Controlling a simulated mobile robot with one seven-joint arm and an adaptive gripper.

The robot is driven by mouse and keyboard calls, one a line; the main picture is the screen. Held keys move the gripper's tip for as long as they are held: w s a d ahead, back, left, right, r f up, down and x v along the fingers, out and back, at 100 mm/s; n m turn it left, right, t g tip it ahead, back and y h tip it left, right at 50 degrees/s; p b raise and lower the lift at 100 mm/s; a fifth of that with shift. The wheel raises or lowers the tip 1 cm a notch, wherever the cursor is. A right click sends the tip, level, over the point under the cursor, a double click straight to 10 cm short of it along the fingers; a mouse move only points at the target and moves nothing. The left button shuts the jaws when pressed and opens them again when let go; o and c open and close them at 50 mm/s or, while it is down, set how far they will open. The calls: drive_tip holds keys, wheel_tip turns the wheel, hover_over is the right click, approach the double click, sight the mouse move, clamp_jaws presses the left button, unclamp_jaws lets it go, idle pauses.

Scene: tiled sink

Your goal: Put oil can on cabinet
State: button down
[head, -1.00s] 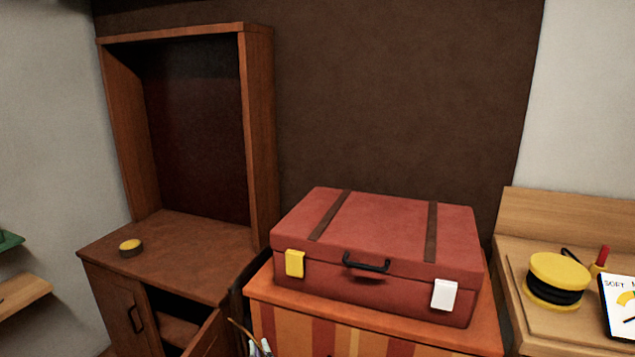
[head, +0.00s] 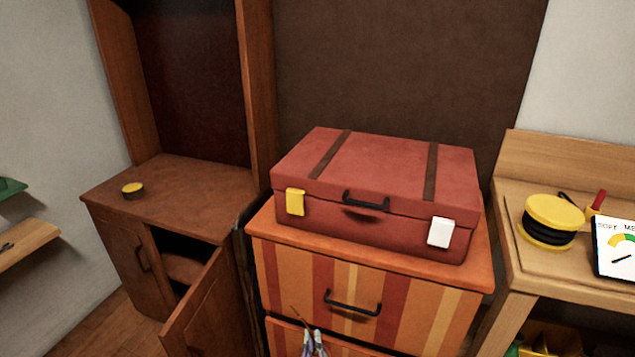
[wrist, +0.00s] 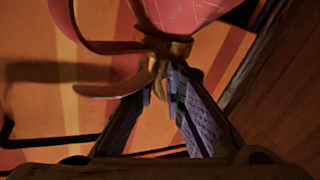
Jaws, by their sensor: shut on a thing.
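My gripper (wrist: 161,88) is shut on the oil can (wrist: 185,12) in the wrist view, around the brass-coloured part below its reddish body. A curved reddish handle or spout reaches left; part of the can is cut off by the frame's top. In the head view my gripper (head: 314,346) shows only at the bottom edge, in front of the striped drawers, with a thin part of the can (head: 301,322) above it. The brown wooden cabinet (head: 205,195) stands to the left, with a flat top, a tall open frame above and its right door ajar.
A small yellow-topped tin (head: 133,190) sits on the cabinet's left top; the rest of that top is clear. A red suitcase (head: 385,180) covers most of the striped drawer unit (head: 400,310). A wooden bench (head: 560,185) at right holds a yellow-and-black round object (head: 551,220).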

drive_tip(key=shift+s+d+f+h, duration=0.15)
drive_tip(key=shift+d+f+h, duration=0.15)
drive_tip(key=shift+d+f, duration=0.4)
drive_tip(key=shift+f, duration=0.1)
